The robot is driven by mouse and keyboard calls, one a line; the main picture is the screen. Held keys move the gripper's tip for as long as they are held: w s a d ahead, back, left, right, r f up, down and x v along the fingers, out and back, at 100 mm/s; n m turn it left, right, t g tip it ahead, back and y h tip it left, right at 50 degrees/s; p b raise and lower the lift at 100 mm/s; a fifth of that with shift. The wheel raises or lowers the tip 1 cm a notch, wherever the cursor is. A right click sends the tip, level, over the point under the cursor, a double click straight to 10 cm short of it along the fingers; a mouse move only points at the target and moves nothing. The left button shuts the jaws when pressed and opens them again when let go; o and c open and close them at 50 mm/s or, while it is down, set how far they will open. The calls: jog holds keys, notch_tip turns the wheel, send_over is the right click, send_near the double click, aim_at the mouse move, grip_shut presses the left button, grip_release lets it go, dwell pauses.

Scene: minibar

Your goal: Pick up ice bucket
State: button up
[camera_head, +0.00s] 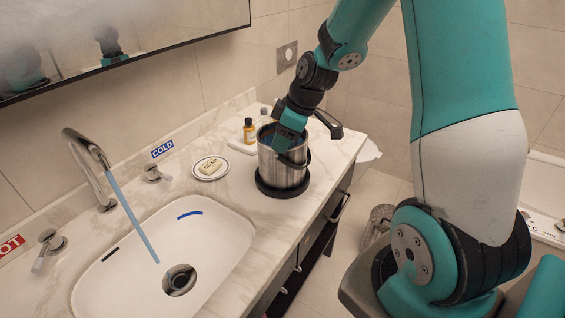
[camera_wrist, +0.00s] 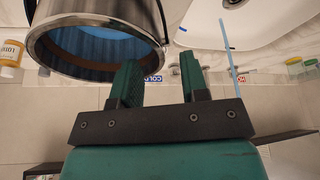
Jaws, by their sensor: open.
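The ice bucket (camera_head: 280,172) is a shiny metal cylinder with a dark handle. It stands upright on a round black base (camera_head: 283,190) at the right part of the marble counter. In the wrist view the bucket (camera_wrist: 95,40) is upside down at upper left, with its open rim and bluish inside showing. My gripper (camera_head: 287,140) is at the bucket's top rim in the head view. In the wrist view my gripper (camera_wrist: 160,85) is open, with its two green fingers apart. The left finger is close to the rim; I cannot tell whether they touch. Nothing shows between the fingers.
A sink (camera_head: 165,255) with a running faucet (camera_head: 100,165) fills the left counter. A soap dish (camera_head: 211,168) lies left of the bucket. A small bottle (camera_head: 249,130) stands behind it on a white tray (camera_head: 243,146). The counter ends just right of the bucket.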

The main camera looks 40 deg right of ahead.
jog(key=p, duration=0.1)
send_over(278, 173)
jog(key=f, duration=0.5)
jog(key=shift+w+d, duration=0.15)
jog(key=shift+w, duration=0.05)
jog(key=shift+c, duration=0.2)
grip_shut()
jog(key=shift+r, duration=0.1)
dwell(0.7)
